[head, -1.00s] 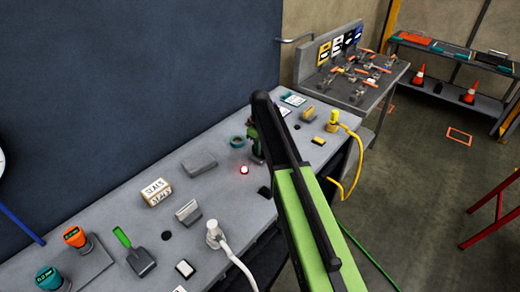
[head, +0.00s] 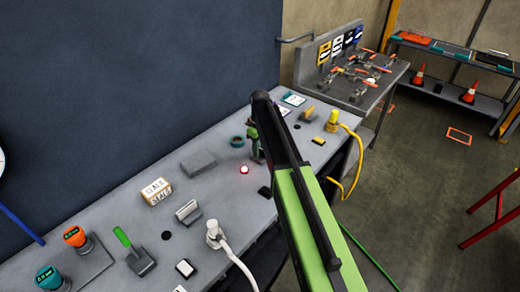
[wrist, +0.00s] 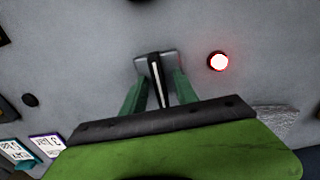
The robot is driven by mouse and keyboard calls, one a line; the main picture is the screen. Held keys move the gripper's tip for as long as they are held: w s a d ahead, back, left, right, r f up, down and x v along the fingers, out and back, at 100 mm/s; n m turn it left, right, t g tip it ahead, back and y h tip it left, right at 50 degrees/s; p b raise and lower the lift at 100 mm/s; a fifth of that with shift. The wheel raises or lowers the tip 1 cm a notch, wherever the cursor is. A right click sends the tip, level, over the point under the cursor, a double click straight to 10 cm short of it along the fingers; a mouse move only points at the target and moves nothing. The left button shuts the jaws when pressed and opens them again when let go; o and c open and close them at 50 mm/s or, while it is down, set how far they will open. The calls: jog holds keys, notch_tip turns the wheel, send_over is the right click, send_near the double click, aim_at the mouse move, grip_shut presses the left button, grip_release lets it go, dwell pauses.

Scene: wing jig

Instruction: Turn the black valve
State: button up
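In the wrist view, the black valve (wrist: 156,78) is a narrow black handle with a pale stripe along it, on a small grey base on the bench panel. My gripper (wrist: 160,85) has its two green fingers on either side of this handle. Small gaps show between the fingers and the handle, so the gripper looks open around it. In the head view my gripper (head: 254,144) is low over the bench beside a lit red lamp, partly hidden behind my black and green arm. The valve cannot be made out in that view.
The red lamp (wrist: 218,61) is just right of the valve in the wrist view. On the grey bench (head: 225,190) stand a teal ring (head: 237,141), a grey block (head: 198,162), a SEALS box (head: 157,191) and a yellow connector (head: 333,121) with its hose.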

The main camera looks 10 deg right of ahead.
notch_tip(320, 180, up, 17)
jog(key=p, duration=1.7)
jog(key=shift+r, duration=0.2)
